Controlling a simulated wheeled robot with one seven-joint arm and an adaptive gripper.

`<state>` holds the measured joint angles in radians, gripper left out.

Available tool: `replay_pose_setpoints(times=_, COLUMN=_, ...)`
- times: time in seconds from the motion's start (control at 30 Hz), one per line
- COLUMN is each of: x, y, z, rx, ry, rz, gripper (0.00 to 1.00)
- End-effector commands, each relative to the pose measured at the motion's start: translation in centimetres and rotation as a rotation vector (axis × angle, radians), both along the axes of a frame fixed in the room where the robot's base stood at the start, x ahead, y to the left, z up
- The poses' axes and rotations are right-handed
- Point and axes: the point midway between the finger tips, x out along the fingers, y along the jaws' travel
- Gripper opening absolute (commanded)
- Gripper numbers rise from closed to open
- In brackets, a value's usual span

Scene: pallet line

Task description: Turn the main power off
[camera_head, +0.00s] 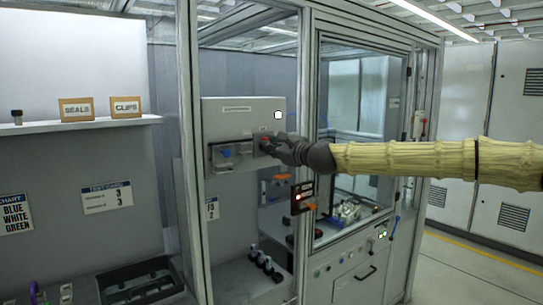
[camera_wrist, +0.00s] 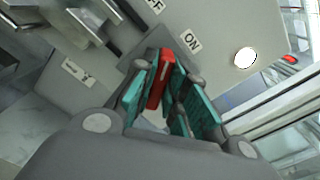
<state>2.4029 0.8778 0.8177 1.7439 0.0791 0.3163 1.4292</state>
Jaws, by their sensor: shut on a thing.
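A grey switch box (camera_head: 225,108) hangs on the back wall of the framed cabinet. My gripper (camera_head: 268,146) reaches in from the right to the box's lower right part. In the wrist view, my gripper (camera_wrist: 164,92) has teal-padded fingers closed on a red switch handle (camera_wrist: 160,78), one on each side. An ON label (camera_wrist: 192,42) sits just right of the handle's upper end. A partly cut-off label (camera_wrist: 153,6), ending in F, is farther up. A white lamp (camera_head: 278,115) on the box is lit; it also shows in the wrist view (camera_wrist: 245,57). The handle's base is hidden.
The cabinet's upright frame post (camera_head: 305,90) stands close to the right of the box. A small panel with a red light (camera_head: 302,197) is below my arm. A shelf (camera_head: 90,125) with SEALS and CLIPS boxes is at left.

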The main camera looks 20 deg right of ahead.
Motion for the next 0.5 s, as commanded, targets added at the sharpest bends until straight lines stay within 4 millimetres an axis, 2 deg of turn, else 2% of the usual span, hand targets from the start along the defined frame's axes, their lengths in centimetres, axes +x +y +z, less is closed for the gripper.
replay_pose_setpoints(times=0.5, x=-0.06, y=0.17, z=-0.54, rx=-0.460, ry=-0.168, rz=-0.002, gripper=0.00)
